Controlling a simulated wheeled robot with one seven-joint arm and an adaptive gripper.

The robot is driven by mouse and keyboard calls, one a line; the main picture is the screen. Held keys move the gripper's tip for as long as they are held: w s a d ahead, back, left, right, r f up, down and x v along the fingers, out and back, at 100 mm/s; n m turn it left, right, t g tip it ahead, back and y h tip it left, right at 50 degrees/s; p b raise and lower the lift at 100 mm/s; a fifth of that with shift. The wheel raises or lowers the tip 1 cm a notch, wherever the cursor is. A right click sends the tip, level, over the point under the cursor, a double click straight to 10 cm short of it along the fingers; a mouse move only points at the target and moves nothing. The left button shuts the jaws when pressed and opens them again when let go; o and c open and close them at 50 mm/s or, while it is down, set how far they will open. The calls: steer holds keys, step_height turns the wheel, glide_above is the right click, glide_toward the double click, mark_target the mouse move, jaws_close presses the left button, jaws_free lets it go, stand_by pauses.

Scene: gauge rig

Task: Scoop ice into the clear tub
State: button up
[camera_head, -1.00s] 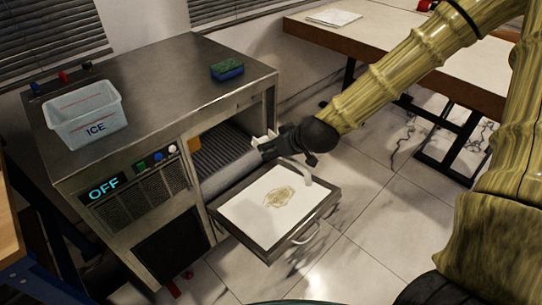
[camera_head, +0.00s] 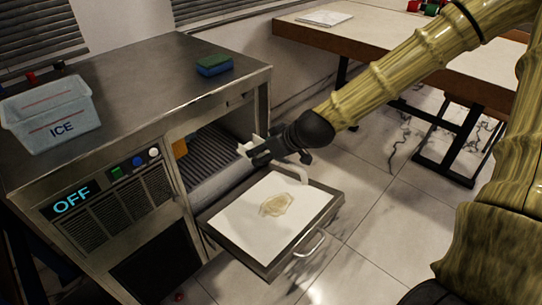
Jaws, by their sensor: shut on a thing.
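The clear tub (camera_head: 50,116), marked ICE with a red line, stands upright on the left of the steel machine's top. The machine (camera_head: 140,90) has an OFF display, and its front door (camera_head: 240,232) hangs open and down. My gripper (camera_head: 256,152) is at the right of the open bay, above the door's far edge. It is shut on a white object (camera_head: 246,148), probably the scoop; my fingers hide much of it. A white curved piece (camera_head: 297,172) shows below the gripper; I cannot tell whether it is joined. No ice is clearly visible inside the bay (camera_head: 215,165).
A green and blue sponge (camera_head: 214,65) lies on the machine top. Buttons (camera_head: 135,162) sit beside the display. A wood-edged table (camera_head: 390,60) with a paper pad (camera_head: 324,18) stands behind. The top between tub and sponge is clear. The door juts out, with a handle (camera_head: 312,244).

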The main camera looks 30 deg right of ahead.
steer(key=shift+w+a+f+b, duration=1.4)
steer(key=shift+w+f, duration=0.4)
steer(key=shift+w, duration=2.3)
steer(key=shift+w+a+f+b, duration=1.25)
steer(key=shift+w+a+f, duration=0.45)
steer(key=shift+w, duration=2.45)
steer(key=shift+w+a+f+b, duration=1.35)
steer(key=shift+w+f, duration=0.55)
steer(key=shift+w, duration=2.2)
steer(key=shift+s, duration=0.1)
